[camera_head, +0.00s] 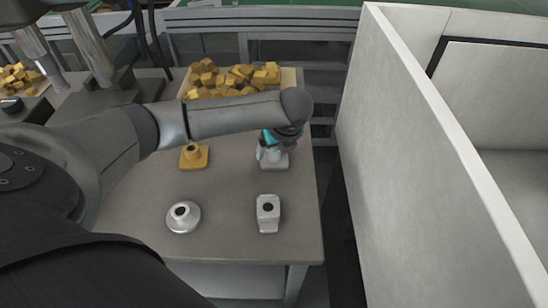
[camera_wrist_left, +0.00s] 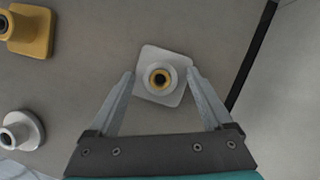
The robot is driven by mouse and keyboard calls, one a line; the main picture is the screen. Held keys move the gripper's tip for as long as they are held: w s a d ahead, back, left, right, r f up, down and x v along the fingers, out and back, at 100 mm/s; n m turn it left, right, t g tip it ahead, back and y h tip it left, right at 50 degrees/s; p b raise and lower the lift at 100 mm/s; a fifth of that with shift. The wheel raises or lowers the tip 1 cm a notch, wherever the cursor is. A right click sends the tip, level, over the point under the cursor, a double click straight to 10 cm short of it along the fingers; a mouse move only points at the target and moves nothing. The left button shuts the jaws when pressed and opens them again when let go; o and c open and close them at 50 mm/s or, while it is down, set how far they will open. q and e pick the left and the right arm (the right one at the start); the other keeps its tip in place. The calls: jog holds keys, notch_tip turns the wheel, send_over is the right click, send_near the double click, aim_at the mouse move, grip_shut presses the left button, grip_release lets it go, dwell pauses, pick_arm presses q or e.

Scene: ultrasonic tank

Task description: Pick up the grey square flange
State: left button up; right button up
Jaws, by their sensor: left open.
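The grey square flange (camera_wrist_left: 150,92) has a square base with rounded corners and a round hub with a brass-coloured ring around a dark bore. In the head view the same flange (camera_head: 274,164) sits on the table near its right edge, its upper part mostly hidden by my left gripper (camera_head: 271,152). In the wrist view my left gripper (camera_wrist_left: 161,73) is open, with one fingertip on each side of the hub, over the base. Nothing is gripped. I cannot tell whether the fingers touch the flange. My right gripper is not in view.
A yellow square flange (camera_head: 194,157), a silver round flange (camera_head: 183,217) and a light grey block-like part (camera_head: 268,214) stand apart on the table (camera_head: 225,190). A bin of yellow pieces (camera_head: 232,77) is at the back. A tall white wall (camera_head: 430,140) stands right of the table.

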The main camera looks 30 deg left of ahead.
pick_arm(q)
grip_shut()
dwell(0.7)
jog(key=shift+r, duration=0.1)
